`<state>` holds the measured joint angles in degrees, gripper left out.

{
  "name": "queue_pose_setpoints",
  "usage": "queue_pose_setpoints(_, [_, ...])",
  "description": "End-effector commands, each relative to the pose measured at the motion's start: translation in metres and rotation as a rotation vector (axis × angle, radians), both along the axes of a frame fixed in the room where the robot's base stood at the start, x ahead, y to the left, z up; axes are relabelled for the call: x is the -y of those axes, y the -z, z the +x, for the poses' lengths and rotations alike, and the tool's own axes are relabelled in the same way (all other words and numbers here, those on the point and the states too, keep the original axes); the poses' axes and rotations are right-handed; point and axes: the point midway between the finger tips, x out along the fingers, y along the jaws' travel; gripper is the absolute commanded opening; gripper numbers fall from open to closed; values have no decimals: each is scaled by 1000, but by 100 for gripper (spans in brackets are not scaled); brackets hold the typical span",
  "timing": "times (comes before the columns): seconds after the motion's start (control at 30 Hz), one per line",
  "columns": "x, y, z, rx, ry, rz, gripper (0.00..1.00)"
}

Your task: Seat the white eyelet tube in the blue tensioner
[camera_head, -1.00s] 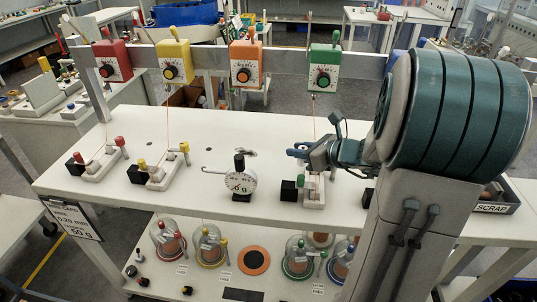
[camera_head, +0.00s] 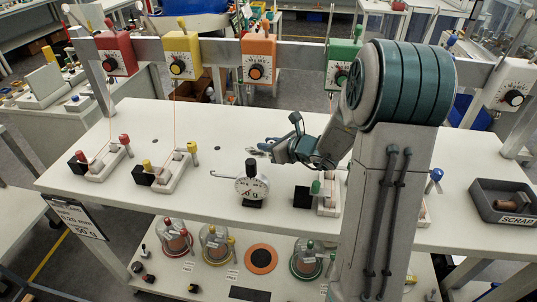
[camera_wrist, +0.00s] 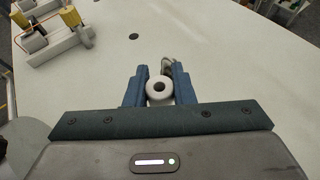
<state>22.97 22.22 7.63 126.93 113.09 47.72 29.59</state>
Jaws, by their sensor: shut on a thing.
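My gripper (camera_head: 268,150) is low over the middle of the white bench, behind the round dial gauge. In the wrist view its blue fingers (camera_wrist: 160,88) are shut on the white eyelet tube (camera_wrist: 159,91), seen end-on as a white ring with a dark hole.
Red (camera_head: 115,52), yellow (camera_head: 181,54), orange (camera_head: 258,57) and green (camera_head: 343,57) tensioners hang on the rail, with a white one (camera_head: 514,85) at right. The dial gauge (camera_head: 252,186) stands in front of my gripper. A scrap tray (camera_head: 505,201) is at right.

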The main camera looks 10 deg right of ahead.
Motion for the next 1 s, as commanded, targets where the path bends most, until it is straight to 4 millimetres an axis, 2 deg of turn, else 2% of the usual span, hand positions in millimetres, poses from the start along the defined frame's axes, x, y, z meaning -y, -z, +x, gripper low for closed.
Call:
queue_pose_setpoints(0.4, [-2,40,2,-2,1,1,0])
queue_pose_setpoints(0.83, [-2,46,2,2,1,-1,0])
queue_pose_setpoints(0.87, [-2,46,2,1,1,-1,25])
queue_pose_setpoints(0.9, [-2,45,2,0,0,0,36])
queue_pose_setpoints(0.93, [-2,45,2,0,0,0,44])
queue_pose_setpoints(1.0, [-2,45,2,0,0,0,44])
